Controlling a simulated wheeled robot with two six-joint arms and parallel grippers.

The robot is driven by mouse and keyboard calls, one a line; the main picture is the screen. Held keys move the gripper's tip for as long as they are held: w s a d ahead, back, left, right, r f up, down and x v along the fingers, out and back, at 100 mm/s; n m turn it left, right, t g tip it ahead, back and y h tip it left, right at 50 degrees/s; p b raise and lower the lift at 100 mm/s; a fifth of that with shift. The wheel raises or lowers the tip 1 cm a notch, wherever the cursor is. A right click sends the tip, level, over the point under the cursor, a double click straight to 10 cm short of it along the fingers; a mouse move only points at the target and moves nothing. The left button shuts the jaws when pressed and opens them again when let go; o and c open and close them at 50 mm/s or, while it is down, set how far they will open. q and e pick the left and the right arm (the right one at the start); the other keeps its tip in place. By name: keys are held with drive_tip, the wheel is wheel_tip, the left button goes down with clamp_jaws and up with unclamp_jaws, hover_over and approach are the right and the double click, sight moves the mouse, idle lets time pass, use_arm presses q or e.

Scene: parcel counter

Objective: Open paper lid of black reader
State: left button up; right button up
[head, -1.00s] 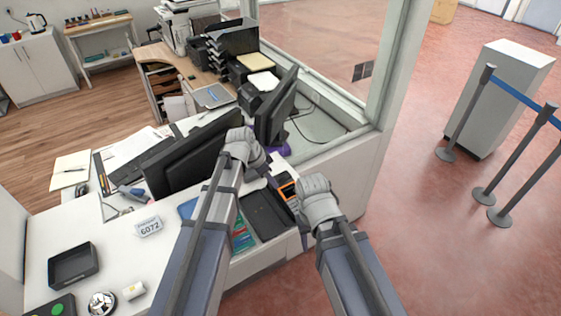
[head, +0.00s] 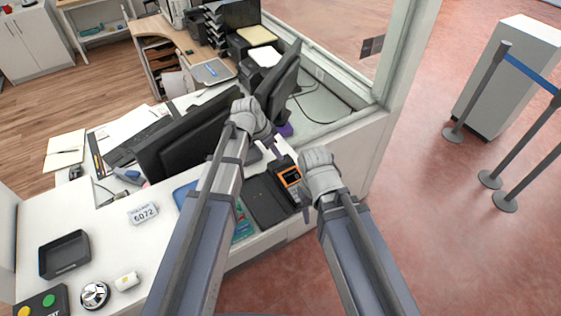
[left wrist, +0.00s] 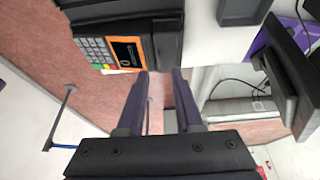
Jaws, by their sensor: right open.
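The black reader (head: 287,176) with an orange face lies on the counter beside a black tray. In the left wrist view the reader (left wrist: 122,50) shows its keypad and small screen, with a black end section (left wrist: 168,42) at the right. I cannot tell whether its paper lid is raised. My left gripper (head: 272,142) is just beyond the reader's far end; in its wrist view its two fingers (left wrist: 162,74) are apart and empty, tips close to the black end section. My right gripper (head: 305,192) is open beside the reader's right side, its fingers partly hidden.
Two black monitors (head: 185,138) stand just left of and behind the left gripper. A flat black tray (head: 266,202) lies left of the reader. A purple item (head: 285,130) sits beyond it. The glass partition's frame (head: 402,60) rises at the right.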

sight(283, 161)
use_arm(q)
drive_tip(key=b+x, duration=0.4)
drive_tip(key=x, duration=0.1)
drive_tip(key=shift+f, duration=0.15)
drive_tip(key=shift+c, duration=0.3)
clamp_jaws()
idle(1.0)
